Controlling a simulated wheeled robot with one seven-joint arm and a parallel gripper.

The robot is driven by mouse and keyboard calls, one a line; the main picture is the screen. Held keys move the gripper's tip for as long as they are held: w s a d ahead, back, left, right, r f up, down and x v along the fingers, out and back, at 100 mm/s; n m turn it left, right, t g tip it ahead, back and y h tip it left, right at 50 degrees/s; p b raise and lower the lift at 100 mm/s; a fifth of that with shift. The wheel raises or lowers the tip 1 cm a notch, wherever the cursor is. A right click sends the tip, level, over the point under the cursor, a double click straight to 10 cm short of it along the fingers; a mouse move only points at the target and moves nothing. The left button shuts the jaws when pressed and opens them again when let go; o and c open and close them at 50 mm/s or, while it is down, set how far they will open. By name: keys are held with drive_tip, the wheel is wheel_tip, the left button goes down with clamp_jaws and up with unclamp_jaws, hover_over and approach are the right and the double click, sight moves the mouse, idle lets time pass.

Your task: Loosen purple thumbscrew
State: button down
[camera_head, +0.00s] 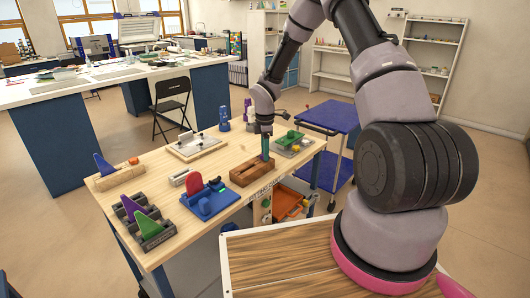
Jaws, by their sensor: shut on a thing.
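My gripper (265,133) points straight down over the wooden bench top (150,215) near its right part. It is shut on a slim upright teal piece (265,148). The piece's lower end is at a brown wooden block (250,172); I cannot tell whether it sits in the block or just touches it. A small purple part (248,103) shows just left of my wrist, beyond the gripper. It is too small to tell whether it is the purple thumbscrew.
A blue fixture with a red disc (195,186) and a rack of purple and green wedges (145,225) stand to the left. A pale board with clamps (197,146) and a blue bottle-like item (224,118) are behind. A green-topped fixture (292,140) is to the right.

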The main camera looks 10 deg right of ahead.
drive_tip(key=shift+c, duration=2.2)
unclamp_jaws()
drive_tip(key=shift+s+f, duration=0.1)
drive_tip(key=shift+f, duration=0.05)
drive_tip(key=shift+r, duration=0.4)
wheel_tip(320, 180, up, 10)
drive_tip(key=shift+r, duration=0.1)
